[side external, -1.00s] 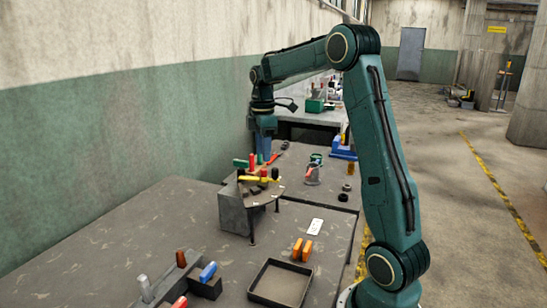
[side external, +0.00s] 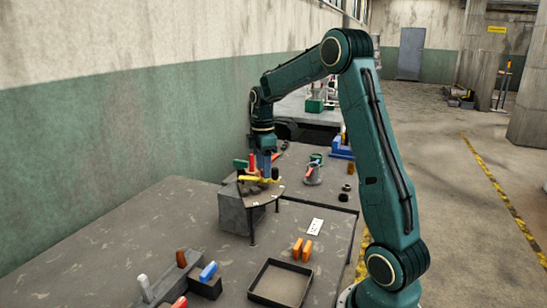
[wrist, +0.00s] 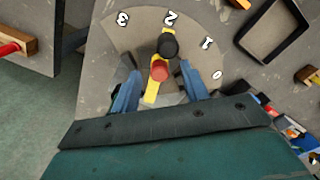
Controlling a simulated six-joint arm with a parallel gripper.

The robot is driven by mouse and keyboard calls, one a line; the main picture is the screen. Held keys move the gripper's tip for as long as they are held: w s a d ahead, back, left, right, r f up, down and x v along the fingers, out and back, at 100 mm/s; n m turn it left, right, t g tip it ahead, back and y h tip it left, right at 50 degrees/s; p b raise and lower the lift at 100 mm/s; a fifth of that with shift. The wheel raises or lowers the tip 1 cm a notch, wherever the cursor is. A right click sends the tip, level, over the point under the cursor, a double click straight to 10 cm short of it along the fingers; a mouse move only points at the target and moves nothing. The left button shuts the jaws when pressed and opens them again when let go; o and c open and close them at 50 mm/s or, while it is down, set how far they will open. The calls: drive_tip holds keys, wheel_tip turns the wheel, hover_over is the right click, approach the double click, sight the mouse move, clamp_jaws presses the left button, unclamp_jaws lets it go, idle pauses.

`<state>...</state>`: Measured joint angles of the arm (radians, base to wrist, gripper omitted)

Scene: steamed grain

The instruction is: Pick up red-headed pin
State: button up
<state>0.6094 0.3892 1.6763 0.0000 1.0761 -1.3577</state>
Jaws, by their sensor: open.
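The red-headed pin (wrist: 159,71) stands on a yellow lever (wrist: 151,92) in the wrist view, next to a black knob (wrist: 168,46). The lever lies over a grey dial plate (wrist: 118,38) marked 0 to 3 and points toward the 2. My gripper (wrist: 160,90) is open, with one blue finger on each side of the lever and the pin's head between them, with room at both sides. In the side view my gripper (side external: 266,166) is low over the dial stand (side external: 236,215). There I cannot clearly make out the pin behind the fingers.
A green-handled (side external: 240,163) and a red-handled (side external: 252,161) item stand beside the gripper in the side view.

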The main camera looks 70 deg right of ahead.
clamp_jaws()
idle(0.3)
drive_tip(key=shift+r, duration=0.1)
wheel_tip(320, 180, up, 20)
idle(0.9)
idle(0.5)
